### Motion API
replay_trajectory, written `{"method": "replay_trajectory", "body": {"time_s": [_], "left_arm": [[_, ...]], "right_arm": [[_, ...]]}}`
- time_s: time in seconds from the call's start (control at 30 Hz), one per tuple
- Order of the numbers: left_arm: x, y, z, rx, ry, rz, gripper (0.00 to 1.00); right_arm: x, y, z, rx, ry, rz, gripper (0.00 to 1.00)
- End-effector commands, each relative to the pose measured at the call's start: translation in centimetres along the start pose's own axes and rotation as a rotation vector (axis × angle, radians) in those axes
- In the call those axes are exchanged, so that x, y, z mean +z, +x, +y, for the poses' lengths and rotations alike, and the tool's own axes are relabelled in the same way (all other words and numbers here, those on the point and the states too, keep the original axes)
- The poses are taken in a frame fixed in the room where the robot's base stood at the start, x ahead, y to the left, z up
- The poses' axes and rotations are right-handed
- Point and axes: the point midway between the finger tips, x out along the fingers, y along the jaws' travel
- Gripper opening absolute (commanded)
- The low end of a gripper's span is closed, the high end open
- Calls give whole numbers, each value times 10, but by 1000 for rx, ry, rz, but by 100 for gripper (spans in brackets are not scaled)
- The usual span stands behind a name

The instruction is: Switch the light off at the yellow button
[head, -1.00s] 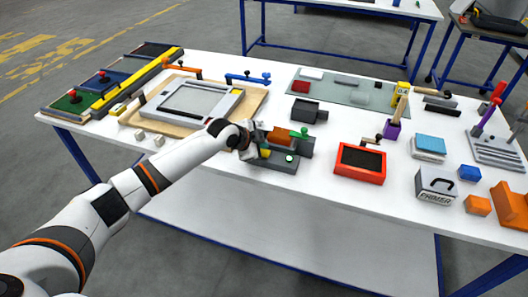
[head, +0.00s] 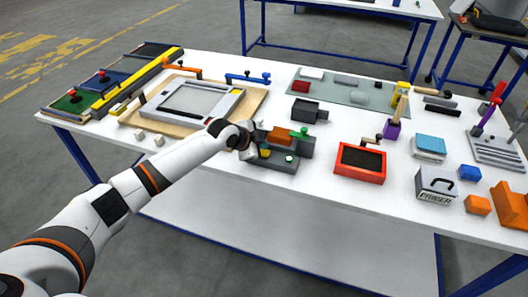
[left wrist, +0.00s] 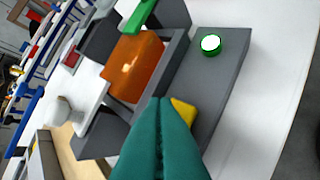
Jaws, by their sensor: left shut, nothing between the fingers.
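A dark grey box (head: 275,164) with an orange block (head: 281,135) stands near the front edge of the white table. The yellow button (head: 265,153) is on the box's left part. In the left wrist view the button (left wrist: 184,110) is partly hidden behind my fingers. A round button or lamp with a white face and green rim (head: 289,158) sits to its right; it also shows in the left wrist view (left wrist: 211,43). My left gripper (head: 253,153) is shut and empty, its teal fingertips (left wrist: 161,101) close beside the yellow button. Whether they touch it is unclear. My right gripper is out of view.
A red-framed tray (head: 360,163) stands to the right and a grey-framed panel on a wooden board (head: 257,102) to the left. Bare table lies between the box and the red tray.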

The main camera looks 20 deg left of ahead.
Motion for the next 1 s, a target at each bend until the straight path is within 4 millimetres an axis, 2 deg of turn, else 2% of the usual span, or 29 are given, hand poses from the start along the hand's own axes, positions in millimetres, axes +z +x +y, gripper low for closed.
{"method": "replay_trajectory", "body": {"time_s": [1.0], "left_arm": [[-6, 9, -7, 0, 0, 0, 0]], "right_arm": [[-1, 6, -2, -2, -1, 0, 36]]}}
